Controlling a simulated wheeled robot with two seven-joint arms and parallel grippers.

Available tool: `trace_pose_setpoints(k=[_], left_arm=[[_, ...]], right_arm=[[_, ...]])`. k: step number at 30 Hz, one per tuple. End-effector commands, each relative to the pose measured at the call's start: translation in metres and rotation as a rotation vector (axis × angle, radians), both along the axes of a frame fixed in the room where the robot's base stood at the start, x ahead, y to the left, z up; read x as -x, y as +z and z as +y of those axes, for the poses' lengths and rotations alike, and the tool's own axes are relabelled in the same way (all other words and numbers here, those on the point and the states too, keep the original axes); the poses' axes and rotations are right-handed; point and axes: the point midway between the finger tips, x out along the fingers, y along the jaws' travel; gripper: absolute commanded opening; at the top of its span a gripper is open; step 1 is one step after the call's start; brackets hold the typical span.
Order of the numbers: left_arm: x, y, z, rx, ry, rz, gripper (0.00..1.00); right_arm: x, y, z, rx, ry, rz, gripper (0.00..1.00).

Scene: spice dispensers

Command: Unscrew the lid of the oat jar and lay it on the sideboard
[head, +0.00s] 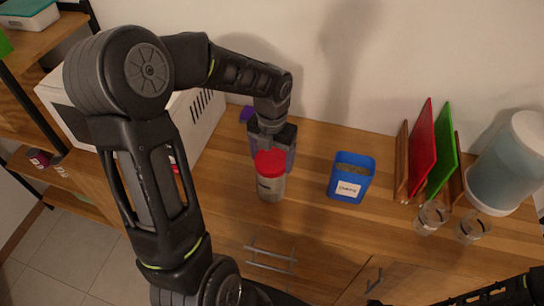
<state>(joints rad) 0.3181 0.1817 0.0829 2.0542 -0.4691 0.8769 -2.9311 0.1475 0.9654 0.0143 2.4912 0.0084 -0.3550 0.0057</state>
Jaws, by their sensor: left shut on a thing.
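A jar with a red lid (271,163), which I take for the oat jar, stands upright on the wooden sideboard (310,218). Its body (270,188) is pale and translucent with a dark label. The red lid is on the jar. My left gripper (272,152) reaches it from behind, with its grey fingers on either side near the lid. It is shut on the jar; I cannot tell whether the fingers press on the lid or the body. My right gripper is not in view; only a dark part of my right arm shows at the lower right.
A blue open container (350,179) with a white label stands right of the jar. Farther right are a rack with red (421,148) and green boards, two clear glasses (432,217), and a large pale canister (507,160). A white microwave-like box (205,110) is at left. Sideboard front is clear.

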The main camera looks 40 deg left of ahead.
Motion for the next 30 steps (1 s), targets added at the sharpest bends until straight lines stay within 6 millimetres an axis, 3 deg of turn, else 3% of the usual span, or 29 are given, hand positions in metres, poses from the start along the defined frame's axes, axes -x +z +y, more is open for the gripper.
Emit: trace_pose_setpoints(k=[5,18,30], left_arm=[[0.000,0.000,0.000,-0.001,0.088,-0.001,0.36],[0.001,0.000,0.003,0.000,0.767,0.000,0.36],[0.001,0.001,0.003,0.000,0.820,0.000,0.36]], right_arm=[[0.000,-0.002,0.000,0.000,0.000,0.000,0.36],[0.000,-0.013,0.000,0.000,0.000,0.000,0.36],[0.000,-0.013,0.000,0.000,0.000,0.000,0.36]])
